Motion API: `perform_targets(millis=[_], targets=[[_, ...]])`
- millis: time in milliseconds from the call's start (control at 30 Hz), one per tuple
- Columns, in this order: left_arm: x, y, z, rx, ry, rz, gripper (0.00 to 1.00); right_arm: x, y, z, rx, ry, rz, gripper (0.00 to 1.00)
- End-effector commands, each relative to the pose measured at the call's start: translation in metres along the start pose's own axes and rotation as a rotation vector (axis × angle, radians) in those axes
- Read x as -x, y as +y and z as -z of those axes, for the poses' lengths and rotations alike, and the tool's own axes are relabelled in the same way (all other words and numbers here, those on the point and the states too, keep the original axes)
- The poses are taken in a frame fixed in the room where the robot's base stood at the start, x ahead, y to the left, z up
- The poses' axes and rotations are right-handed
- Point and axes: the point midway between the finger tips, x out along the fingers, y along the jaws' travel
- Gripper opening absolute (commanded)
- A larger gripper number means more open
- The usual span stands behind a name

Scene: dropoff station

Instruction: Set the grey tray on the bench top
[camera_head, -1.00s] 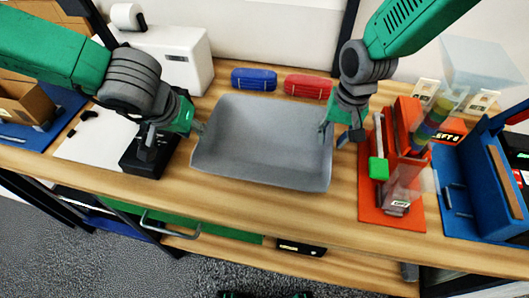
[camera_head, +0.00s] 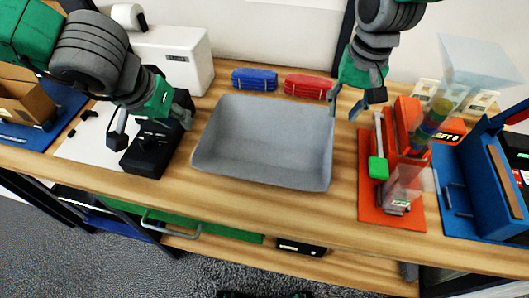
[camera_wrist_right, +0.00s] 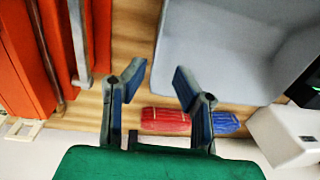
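The grey tray (camera_head: 262,170) sits flat on the wooden bench top (camera_head: 270,205), near its middle, and looks empty. My left gripper (camera_head: 152,122) is open and empty, left of the tray and above a black device, apart from the tray. My right gripper (camera_head: 346,110) is open and empty, just beyond the tray's right edge at the back. In the right wrist view, the open fingers (camera_wrist_right: 160,82) have nothing between them, and the tray (camera_wrist_right: 215,50) lies to their right.
Blue (camera_head: 254,79) and red (camera_head: 308,86) pouches lie behind the tray. A black device (camera_head: 150,155) and white box (camera_head: 185,60) stand left. An orange stand (camera_head: 375,200) with a clear chute and a blue rack (camera_head: 470,190) stand right. Bench in front of the tray is clear.

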Motion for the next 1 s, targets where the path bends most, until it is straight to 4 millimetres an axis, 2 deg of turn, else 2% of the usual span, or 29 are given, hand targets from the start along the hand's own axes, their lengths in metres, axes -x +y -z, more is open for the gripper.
perform_targets(millis=[100,200,767,867,1000], targets=[[-0.001,0.0,0.0,0.001,-0.001,0.0,0.26,0.016,-0.001,0.001,0.0,0.001,0.0,0.26],[-0.001,0.0,0.0,0.001,-0.001,0.0,0.26,0.023,-0.001,0.001,0.0,0.0,0.001,0.26],[0.0,0.001,0.0,0.0,0.0,0.001,0.26,0.026,0.0,0.0,0.0,-0.001,0.001,0.26],[0.005,0.001,0.003,0.0,0.0,0.0,0.26,0.032,-0.001,0.0,0.0,-0.001,0.0,0.26],[0.028,0.003,0.012,0.0,0.0,0.0,0.26,0.057,-0.003,0.0,0.0,0.0,0.0,0.26]])
